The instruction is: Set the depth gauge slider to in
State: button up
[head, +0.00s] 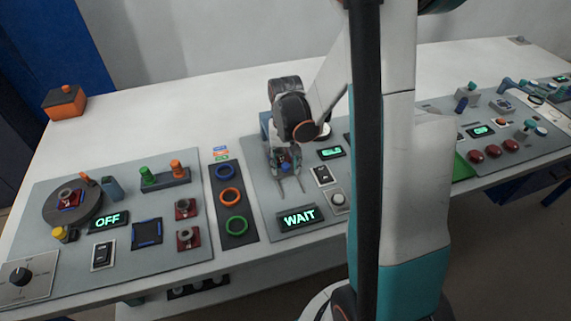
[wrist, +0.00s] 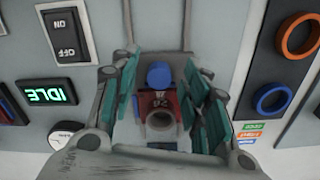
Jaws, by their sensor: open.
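My gripper (head: 284,160) is low over the middle panel, left of my arm column. In the wrist view my gripper (wrist: 160,100) is open, with teal pads left and right of a red block (wrist: 183,108) carrying a blue knob (wrist: 159,75) and a grey cylinder (wrist: 160,122). The blue knob also shows in the head view (head: 286,167). I cannot tell for sure whether this is the depth gauge slider. No pad clearly touches the knob. Two thin grey bars extend from this spot over the panel. The slider's markings are not readable.
A WAIT display (head: 299,216) and a rocker switch (head: 322,175) sit close by. Blue, orange and green rings (head: 230,197) lie on a dark strip to the left. The left panel (head: 190,255) holds several controls. The white tabletop behind is mostly clear.

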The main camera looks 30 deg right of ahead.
aim_at(281, 159)
grip_shut()
jog(key=shift+w+d, duration=0.2)
jog(key=shift+w, duration=0.55)
jog(key=shift+w+d, duration=0.25)
jog(key=shift+w, duration=0.45)
jog(key=shift+w+d, duration=0.2)
jog(key=shift+w, duration=0.55)
grip_release()
jog(key=shift+w, duration=0.1)
jog(key=shift+r, duration=0.1)
notch_tip(281, 159, up, 12)
